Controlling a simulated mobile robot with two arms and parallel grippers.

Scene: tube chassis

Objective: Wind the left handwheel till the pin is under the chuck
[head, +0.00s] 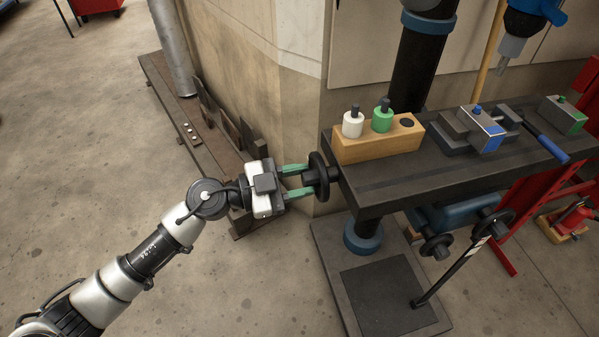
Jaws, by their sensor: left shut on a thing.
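The left handwheel (323,168) is a black disc with a thick hub at the left end of the dark drill table (375,190). My left gripper (302,181) is shut on it with its green fingers, reaching in from the left. The chuck (511,48) is a grey tip hanging under the blue and black drill head, above and behind the table. A small blue peg (477,109), perhaps the pin, stands on a grey vise block (486,130). It looks left of and below the chuck; the exact offset cannot be told. My right gripper is out of view.
A wooden block (375,147) with a white and a green knobbed piece stands on the table's left part. A blue-gripped handle (548,146) extends at the right. A lower front handwheel (437,247) sits below the table. A wall corner stands behind my gripper.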

